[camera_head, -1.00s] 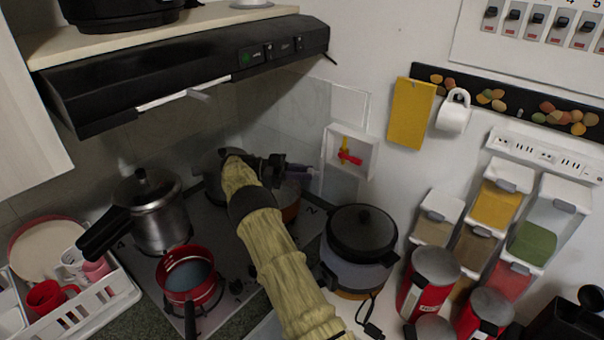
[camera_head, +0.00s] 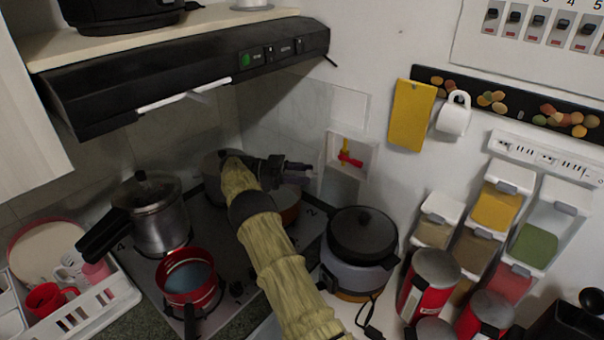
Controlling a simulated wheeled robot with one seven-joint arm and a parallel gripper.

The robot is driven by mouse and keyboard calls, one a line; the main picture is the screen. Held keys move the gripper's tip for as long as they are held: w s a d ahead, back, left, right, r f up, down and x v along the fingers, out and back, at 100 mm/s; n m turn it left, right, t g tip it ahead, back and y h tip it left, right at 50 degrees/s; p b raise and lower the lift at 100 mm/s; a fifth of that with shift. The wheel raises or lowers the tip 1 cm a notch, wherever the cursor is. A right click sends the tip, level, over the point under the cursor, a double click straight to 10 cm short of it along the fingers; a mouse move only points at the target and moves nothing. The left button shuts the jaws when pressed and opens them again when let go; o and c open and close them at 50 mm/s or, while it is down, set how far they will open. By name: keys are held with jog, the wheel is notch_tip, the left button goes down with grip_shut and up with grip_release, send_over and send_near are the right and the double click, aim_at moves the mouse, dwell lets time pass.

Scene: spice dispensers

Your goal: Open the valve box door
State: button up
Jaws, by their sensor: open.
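The valve box (camera_head: 371,165) is a small pale box on the wall at centre right. A valve with a red handle and a yellow part (camera_head: 347,155) shows inside it. A pale, see-through panel shows around and below the box's left side; I cannot tell clearly whether this is the door or how far it stands open. My gripper (camera_head: 306,170) is just left of the box, over the back of the stove, pointing right toward it. It is open and looks empty. Its fingers are small and dark, and any contact with the panel cannot be made out.
A black-lidded cooker (camera_head: 362,233) stands below the box. Pots, including a red saucepan (camera_head: 188,278), sit on the stove (camera_head: 222,215). The range hood (camera_head: 190,75) hangs above.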

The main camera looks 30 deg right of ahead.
jog(key=shift+r, duration=0.1)
notch_tip(320, 180, up, 10)
jog(key=b, duration=0.1)
dwell(0.3)
